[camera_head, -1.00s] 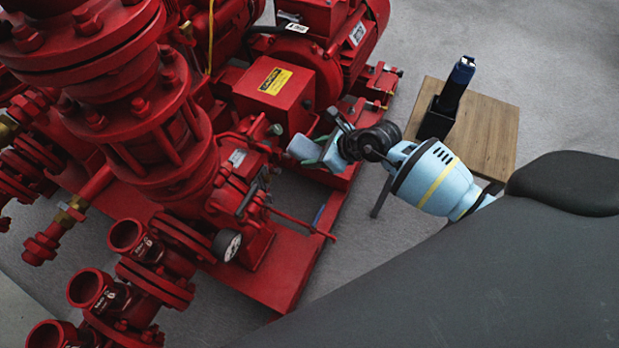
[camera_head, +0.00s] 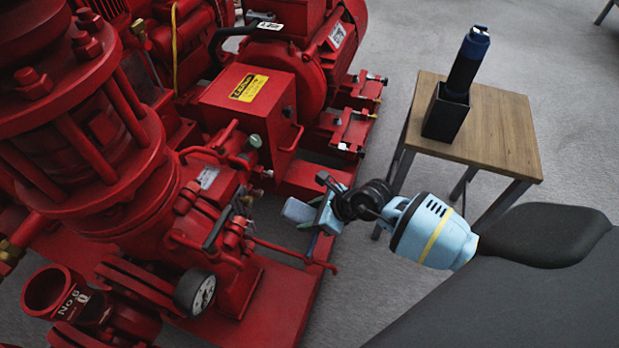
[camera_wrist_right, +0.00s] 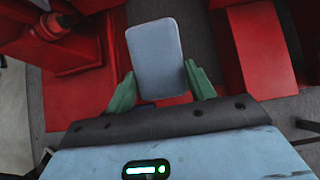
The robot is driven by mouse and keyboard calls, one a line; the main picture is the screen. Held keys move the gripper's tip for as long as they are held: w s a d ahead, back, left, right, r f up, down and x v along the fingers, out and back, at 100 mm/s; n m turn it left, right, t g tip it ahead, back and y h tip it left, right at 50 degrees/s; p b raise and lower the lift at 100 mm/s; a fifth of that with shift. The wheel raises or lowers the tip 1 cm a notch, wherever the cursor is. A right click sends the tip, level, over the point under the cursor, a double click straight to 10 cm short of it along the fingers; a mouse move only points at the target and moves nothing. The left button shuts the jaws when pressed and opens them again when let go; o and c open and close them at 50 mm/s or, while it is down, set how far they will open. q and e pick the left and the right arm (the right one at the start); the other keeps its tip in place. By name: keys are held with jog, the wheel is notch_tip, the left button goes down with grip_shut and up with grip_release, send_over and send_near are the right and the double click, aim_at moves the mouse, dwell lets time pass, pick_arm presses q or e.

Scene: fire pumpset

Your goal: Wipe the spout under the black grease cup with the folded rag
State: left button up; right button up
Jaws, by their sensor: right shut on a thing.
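The folded rag (camera_head: 298,211) is a small pale blue-grey pad. My right gripper (camera_head: 318,214) is shut on it, beside the red pump's right side. In the right wrist view, the rag (camera_wrist_right: 155,52) stands out between the green fingertips of the right gripper (camera_wrist_right: 161,88). Red pump parts lie beyond it, and the rag looks apart from them. I cannot clearly pick out the black grease cup or the spout under it among the small fittings on the pump. My left gripper is out of view.
The red pumpset fills the left, with a pressure gauge (camera_head: 195,292), a thin red rod (camera_head: 290,252) near the rag and a box with a yellow label (camera_head: 249,88). A wooden table (camera_head: 505,125) at right bears a black holder (camera_head: 446,115). Grey floor lies between.

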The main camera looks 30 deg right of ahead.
aim_at(287, 205)
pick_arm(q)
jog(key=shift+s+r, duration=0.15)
pick_arm(e)
jog(key=shift+r, duration=0.1)
jog(key=shift+w+a, duration=0.2)
jog(key=shift+w, duration=0.05)
jog(key=shift+w+a+b, duration=0.25)
jog(key=shift+w+a, duration=0.75)
jog(key=shift+w, duration=0.25)
jog(key=shift+w+a+b, duration=0.25)
jog(key=shift+w+a, duration=0.75)
jog(key=shift+w, duration=0.25)
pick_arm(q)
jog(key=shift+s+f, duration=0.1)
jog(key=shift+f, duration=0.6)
pick_arm(e)
jog(key=shift+w+a, duration=0.15)
jog(key=shift+w, duration=0.05)
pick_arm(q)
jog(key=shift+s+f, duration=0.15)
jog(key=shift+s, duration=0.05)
pick_arm(e)
jog(key=shift+w+a, duration=0.35)
jog(key=shift+w, duration=0.15)
pick_arm(q)
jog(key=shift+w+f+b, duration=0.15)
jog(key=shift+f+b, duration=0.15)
jog(key=shift+b, duration=0.25)
pick_arm(e)
jog(key=shift+f, duration=0.65)
